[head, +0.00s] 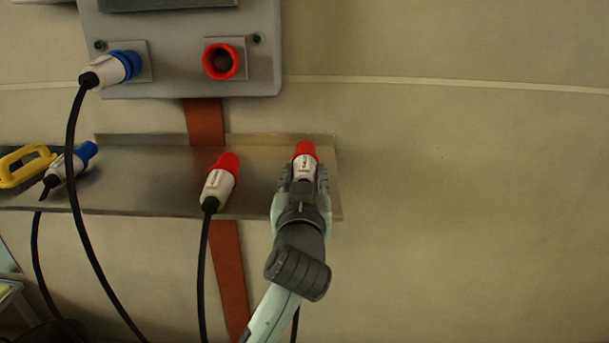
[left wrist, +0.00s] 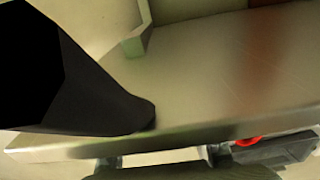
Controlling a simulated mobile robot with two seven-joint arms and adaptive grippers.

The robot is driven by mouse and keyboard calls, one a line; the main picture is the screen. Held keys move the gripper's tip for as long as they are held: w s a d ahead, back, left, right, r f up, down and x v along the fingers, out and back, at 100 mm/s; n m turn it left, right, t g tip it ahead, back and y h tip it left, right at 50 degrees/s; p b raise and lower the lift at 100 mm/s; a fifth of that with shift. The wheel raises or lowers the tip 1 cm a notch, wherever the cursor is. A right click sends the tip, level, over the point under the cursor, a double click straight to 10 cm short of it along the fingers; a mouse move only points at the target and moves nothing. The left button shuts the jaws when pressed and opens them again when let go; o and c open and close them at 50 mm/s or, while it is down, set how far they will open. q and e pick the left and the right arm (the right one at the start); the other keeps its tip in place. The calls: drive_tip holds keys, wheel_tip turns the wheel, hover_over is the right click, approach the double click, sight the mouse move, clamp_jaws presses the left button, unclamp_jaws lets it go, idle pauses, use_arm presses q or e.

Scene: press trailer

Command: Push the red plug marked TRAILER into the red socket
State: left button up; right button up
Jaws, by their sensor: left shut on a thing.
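The red socket (head: 221,62) is a red ring with a dark opening on the grey panel, to the right of the blue connection. My left gripper (head: 304,182) is shut on a red-and-white plug (head: 305,151) at the right end of the metal shelf. The plug's red end points up toward the panel, below and right of the socket. Its label is too small to read. Another red-and-white plug (head: 222,178) lies on the shelf to the left, with a black cable hanging down. My right gripper does not show.
A blue plug (head: 119,66) sits in the panel (head: 190,90). Another blue plug (head: 72,163) and a yellow handle (head: 25,167) are at the left of the shelf (head: 140,185). Black cables hang down. The wall right of the panel is clear.

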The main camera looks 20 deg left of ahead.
sight(303, 174)
use_arm(q)
drive_tip(key=shift+s+d+r, duration=0.2)
drive_tip(key=shift+s+r, duration=0.3)
drive_tip(key=shift+s, duration=0.3)
drive_tip(key=shift+s+d+r, duration=0.25)
drive_tip(key=shift+s+r, duration=0.25)
drive_tip(key=shift+s, duration=0.3)
drive_tip(key=shift+s+d+r, duration=0.2)
drive_tip(key=shift+s+r, duration=0.3)
drive_tip(key=shift+s, duration=0.3)
drive_tip(key=shift+r, duration=0.15)
